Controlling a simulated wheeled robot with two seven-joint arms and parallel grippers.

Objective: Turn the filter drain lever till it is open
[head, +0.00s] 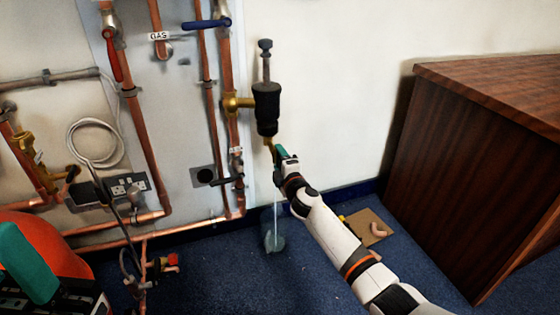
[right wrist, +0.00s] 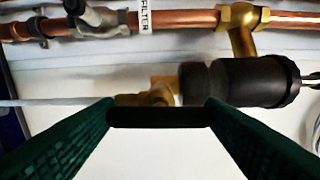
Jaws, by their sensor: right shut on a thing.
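The black filter body (head: 266,100) hangs on a brass side fitting at the wall pipes. Its brass drain valve (right wrist: 160,92) sits below it and shows end-on to the black body in the right wrist view. The drain lever (right wrist: 158,117), a dark bar, lies across between the green fingers of my right gripper (head: 280,155), which is shut on it. In the head view my gripper hides most of the lever. A thin pale stream (head: 275,195) falls from below the valve towards a translucent grey container (head: 273,238) on the floor.
Copper pipes with a blue lever (head: 205,24) and a red lever (head: 112,65) run up the wall panel to the left. A dark wooden cabinet (head: 460,170) stands at right. A brown board (head: 368,228) lies on the blue carpet. A red object (head: 60,250) fills the lower left.

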